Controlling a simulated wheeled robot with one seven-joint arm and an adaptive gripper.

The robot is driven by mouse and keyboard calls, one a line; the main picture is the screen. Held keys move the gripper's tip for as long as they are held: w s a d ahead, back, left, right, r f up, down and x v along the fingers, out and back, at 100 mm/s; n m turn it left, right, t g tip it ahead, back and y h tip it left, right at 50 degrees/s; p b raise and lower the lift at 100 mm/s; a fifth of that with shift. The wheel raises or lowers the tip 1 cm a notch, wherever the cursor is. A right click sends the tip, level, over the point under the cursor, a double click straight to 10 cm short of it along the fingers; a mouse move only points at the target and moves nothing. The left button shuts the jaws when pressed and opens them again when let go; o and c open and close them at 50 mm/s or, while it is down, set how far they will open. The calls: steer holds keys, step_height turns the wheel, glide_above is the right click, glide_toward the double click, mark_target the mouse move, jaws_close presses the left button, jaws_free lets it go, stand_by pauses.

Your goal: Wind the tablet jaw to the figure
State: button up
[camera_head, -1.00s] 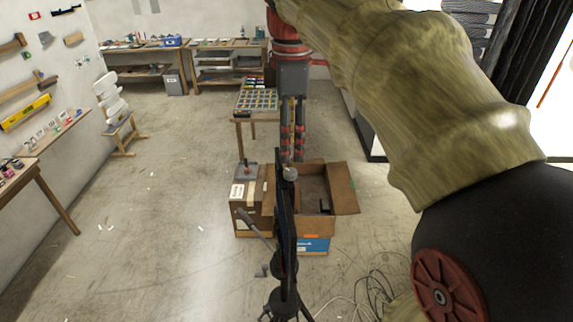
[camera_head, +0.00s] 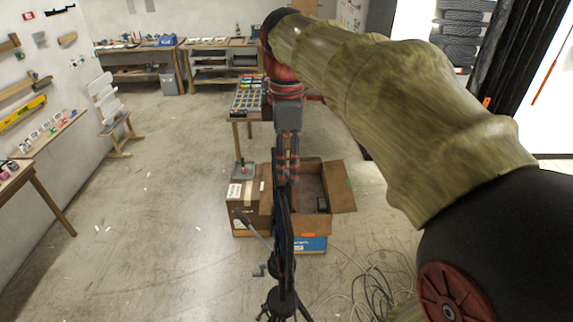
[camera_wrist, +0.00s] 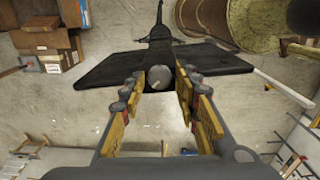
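A black tablet holder (camera_head: 283,232) stands edge-on to the head camera on a dark tripod (camera_head: 280,300). In the wrist view its dark plate (camera_wrist: 105,70) spreads to both sides, with a round grey knob (camera_wrist: 160,78) at its near edge. My gripper (camera_head: 288,178) points down at the top of the holder. In the wrist view my gripper (camera_wrist: 161,76) is open, one finger on each side of the knob, with small gaps showing. I cannot tell how deep the knob sits between the fingers. No scale or figure can be read.
An open cardboard box (camera_head: 340,190) and a closed carton (camera_head: 240,205) stand behind the tripod. Cables (camera_head: 370,290) lie on the floor at its right. A workbench (camera_head: 245,105) with trays stands further back.

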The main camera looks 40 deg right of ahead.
jaws_close()
steer(key=shift+m, duration=0.3)
steer(key=m, duration=0.3)
steer(key=shift+m, duration=0.4)
steer(key=m, duration=0.4)
steer(key=shift+m, duration=0.3)
steer(key=m, duration=1)
steer(key=shift+r+m, duration=0.1)
steer(key=shift+m, duration=0.3)
